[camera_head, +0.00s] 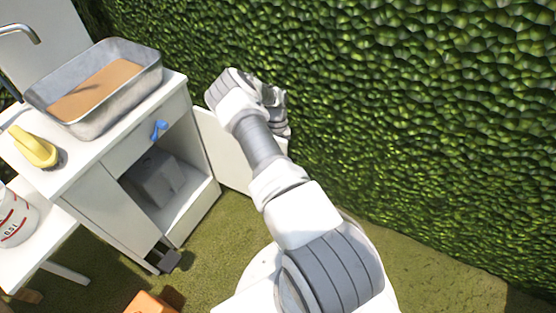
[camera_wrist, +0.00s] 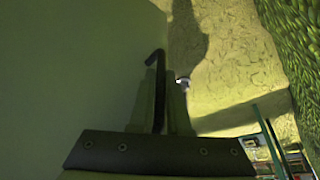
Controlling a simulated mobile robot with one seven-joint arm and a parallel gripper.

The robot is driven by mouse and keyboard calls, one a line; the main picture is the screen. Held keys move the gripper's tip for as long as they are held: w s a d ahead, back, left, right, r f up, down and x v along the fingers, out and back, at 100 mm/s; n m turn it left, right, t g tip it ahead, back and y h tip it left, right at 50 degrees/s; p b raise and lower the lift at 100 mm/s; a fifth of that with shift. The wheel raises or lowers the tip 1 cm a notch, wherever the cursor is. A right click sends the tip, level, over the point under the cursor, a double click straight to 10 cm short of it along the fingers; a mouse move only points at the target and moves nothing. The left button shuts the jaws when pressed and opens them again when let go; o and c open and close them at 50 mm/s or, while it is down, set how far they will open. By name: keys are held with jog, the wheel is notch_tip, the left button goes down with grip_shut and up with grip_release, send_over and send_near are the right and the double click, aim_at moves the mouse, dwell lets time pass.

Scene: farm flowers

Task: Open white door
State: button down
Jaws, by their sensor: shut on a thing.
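The white door (camera_head: 222,150) stands swung open at the right side of the white cabinet (camera_head: 96,208) in the head view. The open compartment shows a grey box (camera_head: 155,178) inside. In the wrist view the door is the large shaded panel (camera_wrist: 70,70) on the left. My gripper (camera_wrist: 164,88) is beside this panel, shut on a thin dark handle (camera_wrist: 158,58) with a hooked end. In the head view my arm reaches over to the far side of the door, and my fingertips are hidden there.
A metal basin (camera_head: 118,108) with brown contents and a yellow object (camera_head: 34,147) are on the cabinet top. A blue object (camera_head: 160,130) is on its front. A green hedge (camera_head: 420,120) stands close behind my arm. An orange object (camera_head: 150,303) lies on the grass.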

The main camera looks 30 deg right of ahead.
jog(key=c, duration=0.9)
grip_release()
